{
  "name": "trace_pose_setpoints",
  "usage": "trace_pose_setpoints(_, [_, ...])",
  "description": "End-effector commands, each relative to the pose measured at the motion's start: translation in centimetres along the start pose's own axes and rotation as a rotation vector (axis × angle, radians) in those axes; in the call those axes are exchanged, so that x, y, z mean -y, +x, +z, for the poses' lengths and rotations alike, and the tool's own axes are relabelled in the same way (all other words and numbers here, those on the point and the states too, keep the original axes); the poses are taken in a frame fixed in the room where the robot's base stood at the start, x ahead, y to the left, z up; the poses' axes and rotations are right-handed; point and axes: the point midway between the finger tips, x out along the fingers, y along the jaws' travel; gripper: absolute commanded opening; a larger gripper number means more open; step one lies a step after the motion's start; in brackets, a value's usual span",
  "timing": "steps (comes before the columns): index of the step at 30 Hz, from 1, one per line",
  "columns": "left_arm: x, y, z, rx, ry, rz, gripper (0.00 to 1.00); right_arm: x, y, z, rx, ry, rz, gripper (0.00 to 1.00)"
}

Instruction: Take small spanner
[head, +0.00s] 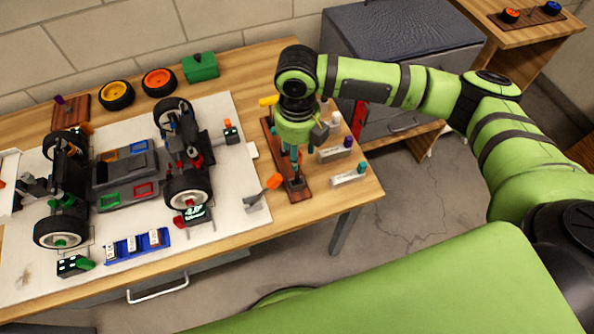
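I cannot make out a small spanner for sure. A narrow reddish-brown wooden tool board (299,195) lies at the right end of the workbench. My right gripper (294,178) points down over this board, and its arm comes in from the right. Slim dark and teal shapes under the wrist are fingers or tool handles; I cannot tell which, nor whether the gripper holds anything. A yellow handle (268,101) shows just left of the wrist, and an orange-ended tool (272,182) is beside the board. The wrist hides much of the board. My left gripper is out of view.
A partly built RC car (125,175) stands on a white mat (235,205) to the left. Small labelled blocks (348,178) lie right of the board, near the table edge. A green box (200,67) and two loose wheels (159,82) are at the back.

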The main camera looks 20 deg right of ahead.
Motion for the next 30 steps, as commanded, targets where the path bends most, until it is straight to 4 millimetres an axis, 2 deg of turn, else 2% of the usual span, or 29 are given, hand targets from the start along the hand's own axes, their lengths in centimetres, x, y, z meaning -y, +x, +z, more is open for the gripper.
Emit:
trace_pose_setpoints(1, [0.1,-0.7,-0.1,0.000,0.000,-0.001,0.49,0.1,0.6,0.0,-0.004,0.002,-0.002,0.49])
trace_pose_setpoints(6, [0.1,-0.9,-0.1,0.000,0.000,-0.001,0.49,0.0,2.7,0.1,-0.001,0.000,0.001,0.49])
trace_pose_setpoints(14, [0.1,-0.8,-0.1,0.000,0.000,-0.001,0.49,0.0,3.0,0.1,0.002,-0.001,0.001,0.49])
trace_pose_setpoints(18, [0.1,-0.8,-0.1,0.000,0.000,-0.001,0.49,0.0,3.0,0.1,0.002,-0.001,0.001,0.00])
trace_pose_setpoints(30, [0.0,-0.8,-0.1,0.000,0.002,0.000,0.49,0.0,3.0,0.1,0.002,0.000,0.001,0.00])
